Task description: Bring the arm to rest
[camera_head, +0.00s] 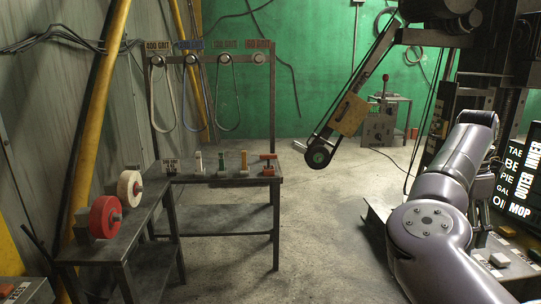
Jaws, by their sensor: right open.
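My right arm (438,205) comes in from the lower right. It bends at a round grey joint and rises to the right, in front of dark machinery. My right gripper is open, but its fingers are hard to make out against the dark parts at the right. I see nothing held by it. My left arm and left gripper are not in the picture.
A metal bench (220,181) at the left carries several small labelled blocks, with belts hanging behind. A red wheel (104,217) and a pale wheel (129,189) stand on its left part. A belt grinder (345,115) reaches in from the upper right. The middle floor is clear.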

